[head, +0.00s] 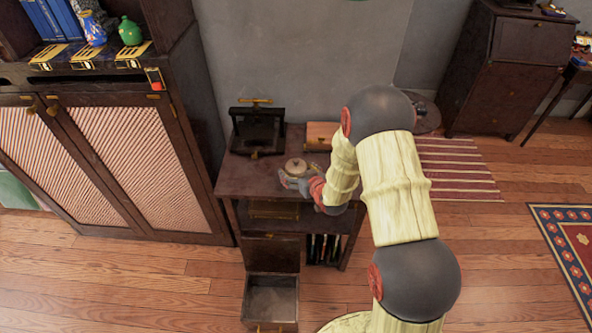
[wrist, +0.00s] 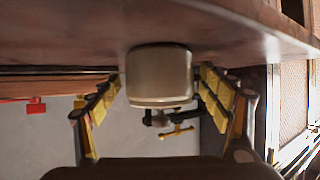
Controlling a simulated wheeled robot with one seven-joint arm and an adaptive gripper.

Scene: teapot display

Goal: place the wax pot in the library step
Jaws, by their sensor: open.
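The wax pot is a small round tan pot with a lid (head: 295,166), standing on the top of a dark wooden stand (head: 240,178). In the wrist view the picture is upside down, and the pot (wrist: 160,80) shows as a pale cylinder against the brown top. My gripper (head: 297,182) is low over the stand top at the pot's near side. Its yellow-padded fingers (wrist: 160,100) are open, one on each side of the pot, with gaps visible. I cannot tell for sure which piece is the library step.
A black press (head: 257,130) with a brass handle stands behind the pot. A wooden box (head: 321,134) is beside it, partly hidden by my arm. Below the top are a shelf and an open, empty-looking drawer (head: 271,297). A tall cabinet (head: 105,150) stands left.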

